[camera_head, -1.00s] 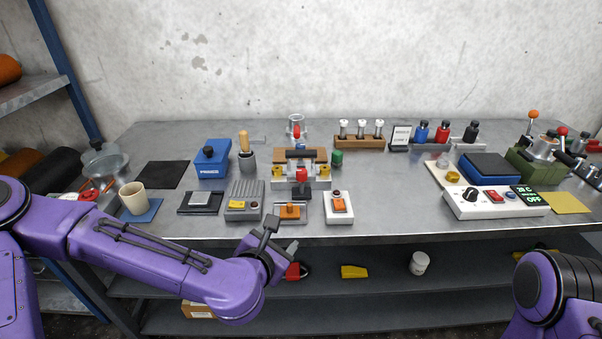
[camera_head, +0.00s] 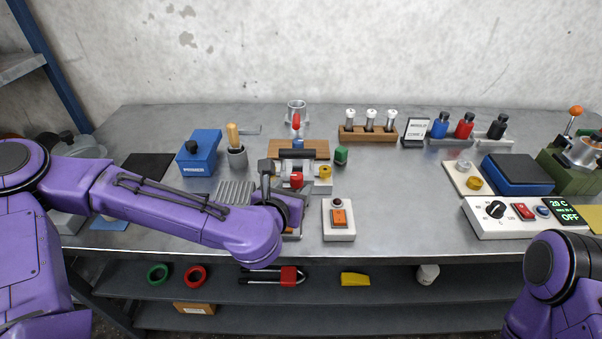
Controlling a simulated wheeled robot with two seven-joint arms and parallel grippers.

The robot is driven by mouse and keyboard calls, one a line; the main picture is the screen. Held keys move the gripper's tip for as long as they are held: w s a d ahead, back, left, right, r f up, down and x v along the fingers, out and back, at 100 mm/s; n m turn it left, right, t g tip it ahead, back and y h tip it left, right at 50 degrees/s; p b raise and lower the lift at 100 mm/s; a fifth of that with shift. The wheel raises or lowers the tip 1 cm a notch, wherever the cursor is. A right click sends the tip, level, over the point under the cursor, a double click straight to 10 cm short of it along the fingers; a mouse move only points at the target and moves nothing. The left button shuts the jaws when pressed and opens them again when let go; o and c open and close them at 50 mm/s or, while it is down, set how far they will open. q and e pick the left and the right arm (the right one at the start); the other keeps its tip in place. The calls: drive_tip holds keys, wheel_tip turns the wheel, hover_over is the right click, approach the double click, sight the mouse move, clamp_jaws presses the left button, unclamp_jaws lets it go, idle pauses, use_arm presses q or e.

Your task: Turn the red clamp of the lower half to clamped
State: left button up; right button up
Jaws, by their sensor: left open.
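A metal fixture (camera_head: 312,188) stands mid-bench with a yellow knob (camera_head: 325,171) at its right end. A red part (camera_head: 297,180), which looks like the red clamp, sits on its front side. Whether it is clamped is too small to tell. My left gripper (camera_head: 273,177) is open and empty at the fixture's left end, just left of the red part. It hides the fixture's left side, and I cannot tell whether it touches. My right arm shows at the lower right, its gripper outside the view.
A white box with an orange switch (camera_head: 339,217) stands in front right. A green cylinder (camera_head: 341,155) is to the right.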

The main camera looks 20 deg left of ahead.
sight(295, 180)
use_arm(q)
drive_tip(key=x, duration=0.2)
drive_tip(key=a+p+x, duration=0.1)
drive_tip(key=x, duration=0.4)
drive_tip(key=shift+w+a+f+p, duration=0.15)
drive_tip(key=shift+w+f+p, duration=0.05)
drive_tip(key=shift+w+p, duration=0.2)
drive_tip(key=shift+w, duration=0.1)
drive_tip(key=c, duration=1)
